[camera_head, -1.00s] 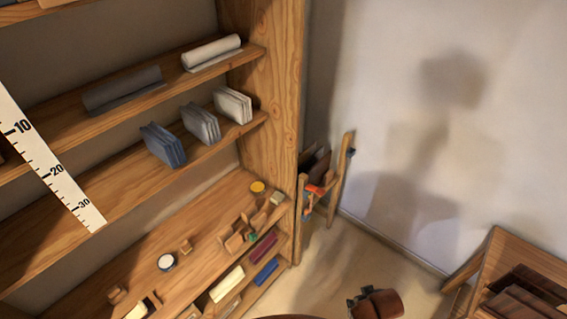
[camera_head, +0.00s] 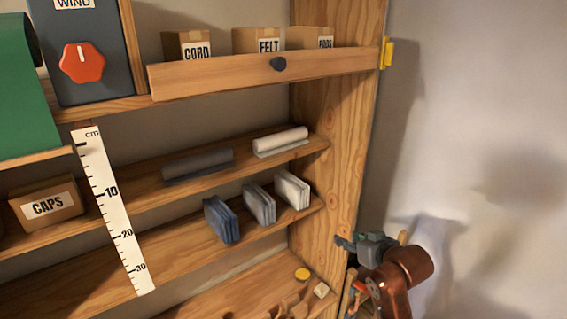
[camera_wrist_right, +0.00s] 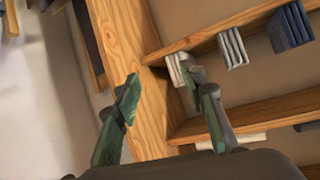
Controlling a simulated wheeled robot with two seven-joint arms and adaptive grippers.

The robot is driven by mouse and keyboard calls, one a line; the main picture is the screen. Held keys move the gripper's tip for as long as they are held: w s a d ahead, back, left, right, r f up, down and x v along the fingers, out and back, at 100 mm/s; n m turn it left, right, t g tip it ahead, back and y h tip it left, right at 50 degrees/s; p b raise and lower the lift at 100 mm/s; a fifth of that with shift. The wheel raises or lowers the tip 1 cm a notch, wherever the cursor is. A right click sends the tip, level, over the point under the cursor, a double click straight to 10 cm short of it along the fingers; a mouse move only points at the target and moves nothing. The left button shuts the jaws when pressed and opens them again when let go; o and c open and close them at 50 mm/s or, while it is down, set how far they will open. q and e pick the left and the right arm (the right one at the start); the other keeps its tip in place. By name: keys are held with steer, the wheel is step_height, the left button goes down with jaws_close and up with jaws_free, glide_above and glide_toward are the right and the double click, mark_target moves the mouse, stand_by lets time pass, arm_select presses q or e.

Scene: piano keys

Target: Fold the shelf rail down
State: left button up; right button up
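The shelf rail (camera_head: 210,75) is a wooden board with a dark round knob (camera_head: 278,64). It stands upright along the front of the top shelf, before boxes marked CORD (camera_head: 196,52), FELT (camera_head: 268,45) and a third (camera_head: 325,40). A yellow piece (camera_head: 386,52) sits at its right end on the side post. My right gripper (camera_head: 350,243) is well below the rail, by the side post. In the right wrist view its two fingers (camera_wrist_right: 162,90) are apart with nothing between them. My left gripper is not in view.
The wooden side post (camera_head: 335,140) is just left of my right gripper. Lower shelves hold grey and blue folded stacks (camera_head: 221,220) and rolls (camera_head: 281,141). A measuring strip (camera_head: 118,220) hangs at left. A dark panel with a red knob (camera_head: 82,62) stands upper left.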

steer(key=a+r+n+t+y, duration=0.1)
steer(key=a+r, duration=0.2)
steer(key=r, duration=0.7)
steer(key=a+r+y, duration=0.1)
steer(key=a+r, duration=0.2)
steer(key=r, duration=0.7)
steer(key=a+r+n+t+y, duration=0.1)
steer(key=a+r, duration=0.2)
steer(key=r, duration=0.6)
steer(key=n+t+y+p, duration=0.1)
steer(key=n+y+p, duration=0.1)
steer(key=y+p, duration=0.2)
glide_toward(281, 63)
steer(key=x, duration=0.8)
steer(key=shift+w+a+r, duration=0.1)
steer(key=shift+w+a, duration=0.25)
steer(key=shift+w, duration=0.15)
jaws_close()
steer(key=shift+a, duration=0.1)
